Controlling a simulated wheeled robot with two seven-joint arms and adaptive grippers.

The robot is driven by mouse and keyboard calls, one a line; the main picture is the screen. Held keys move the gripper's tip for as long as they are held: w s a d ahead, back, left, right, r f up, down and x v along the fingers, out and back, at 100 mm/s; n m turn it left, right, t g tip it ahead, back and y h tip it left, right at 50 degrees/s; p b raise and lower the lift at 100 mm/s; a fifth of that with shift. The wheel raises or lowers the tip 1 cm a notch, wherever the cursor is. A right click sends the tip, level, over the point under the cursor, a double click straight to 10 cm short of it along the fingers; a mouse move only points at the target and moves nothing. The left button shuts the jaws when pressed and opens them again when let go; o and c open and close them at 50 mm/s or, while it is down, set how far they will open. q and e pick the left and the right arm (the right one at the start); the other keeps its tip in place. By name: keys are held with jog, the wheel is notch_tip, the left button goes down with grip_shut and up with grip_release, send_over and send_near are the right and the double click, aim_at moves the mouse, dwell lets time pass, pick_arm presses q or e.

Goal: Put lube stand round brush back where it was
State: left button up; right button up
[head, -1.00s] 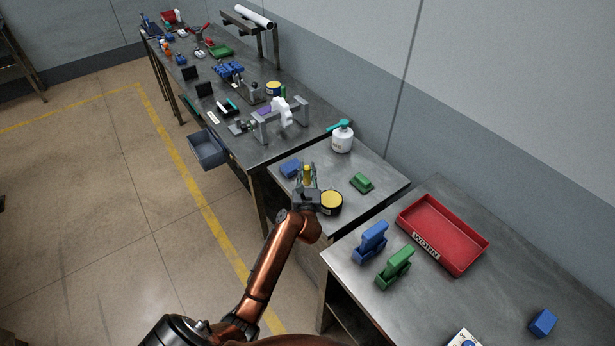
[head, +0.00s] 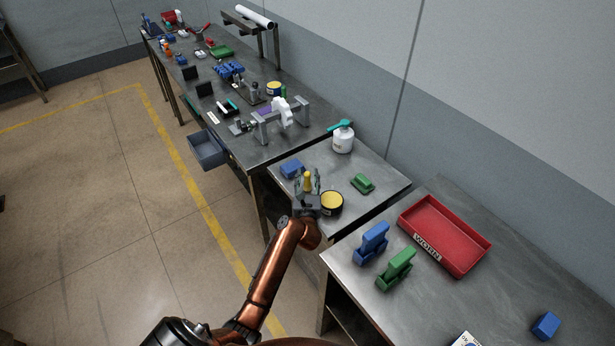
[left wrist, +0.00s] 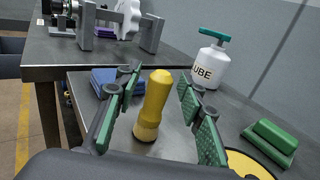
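The round brush has a yellow handle (head: 308,180) and a tan lower end. It also shows upright in the left wrist view (left wrist: 154,100). My left gripper (head: 307,184) is around the brush, with its fingers spread on either side. In the left wrist view the green-padded fingers (left wrist: 156,112) stand apart from the handle, with a gap on both sides. The brush's lower end is over the small grey table (head: 375,205); I cannot tell for certain that it touches the top. A white lube bottle (head: 343,139) with a teal top stands behind. My right gripper is out of view.
A yellow-topped black tin (head: 332,202) stands just right of my left gripper. A blue block (head: 291,169) and a green block (head: 363,184) lie on the same table. The near bench holds a red tray (head: 445,232) and blue and green holders (head: 372,243).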

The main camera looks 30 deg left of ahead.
pick_arm(q)
jog(key=shift+r, duration=0.2)
jog(key=p+v, duration=0.1)
jog(key=v, duration=1.1)
jog(key=shift+d+f, duration=0.1)
